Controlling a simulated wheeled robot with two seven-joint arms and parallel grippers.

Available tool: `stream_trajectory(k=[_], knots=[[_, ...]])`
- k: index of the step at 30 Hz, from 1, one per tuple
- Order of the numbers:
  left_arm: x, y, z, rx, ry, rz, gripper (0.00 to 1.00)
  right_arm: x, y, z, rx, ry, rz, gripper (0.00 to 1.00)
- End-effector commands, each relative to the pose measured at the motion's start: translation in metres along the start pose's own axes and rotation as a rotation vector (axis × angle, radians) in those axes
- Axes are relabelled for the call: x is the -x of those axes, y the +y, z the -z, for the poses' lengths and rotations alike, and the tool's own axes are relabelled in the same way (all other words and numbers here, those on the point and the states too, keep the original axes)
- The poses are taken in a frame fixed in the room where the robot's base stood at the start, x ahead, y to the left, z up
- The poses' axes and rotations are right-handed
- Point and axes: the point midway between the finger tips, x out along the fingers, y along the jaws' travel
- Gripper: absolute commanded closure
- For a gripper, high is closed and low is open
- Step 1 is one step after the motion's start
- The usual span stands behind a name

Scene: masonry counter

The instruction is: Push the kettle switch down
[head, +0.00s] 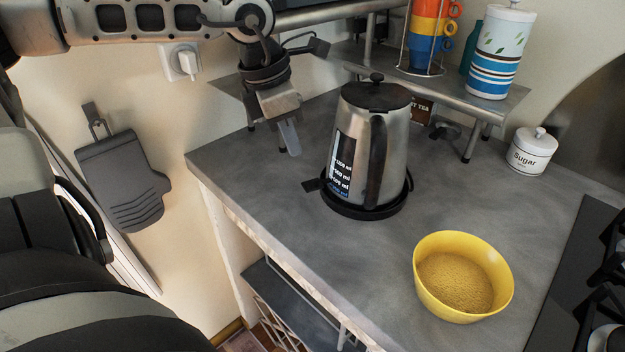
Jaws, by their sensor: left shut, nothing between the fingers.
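A steel kettle (350,140) with a black lid and black handle stands upright on its round black base on the grey counter. The kettle switch (311,185) is a small dark tab sticking out at the lower left of the base. My left gripper (291,146) points down at the left of the kettle, above the counter and above the switch, apart from both. Its fingers are together and hold nothing. My right gripper is not in view.
A yellow bowl (421,285) of grainy food stands at the front right. A white sugar jar (532,153) is at the back right. A metal shelf (505,103) behind the kettle bears stacked cups and a canister. A dark hob edge lies far right.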

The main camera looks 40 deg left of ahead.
Motion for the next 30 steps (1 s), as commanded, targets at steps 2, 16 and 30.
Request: stream_trajectory(k=[2,16,30], knots=[[-0.003,0.000,0.000,0.001,0.000,0.001,1.00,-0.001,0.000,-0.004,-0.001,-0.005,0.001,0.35],[-0.057,0.000,0.001,0.002,0.000,0.002,1.00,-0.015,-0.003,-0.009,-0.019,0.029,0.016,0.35],[-0.070,0.000,0.000,0.002,-0.002,0.001,1.00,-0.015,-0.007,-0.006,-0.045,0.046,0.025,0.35]])
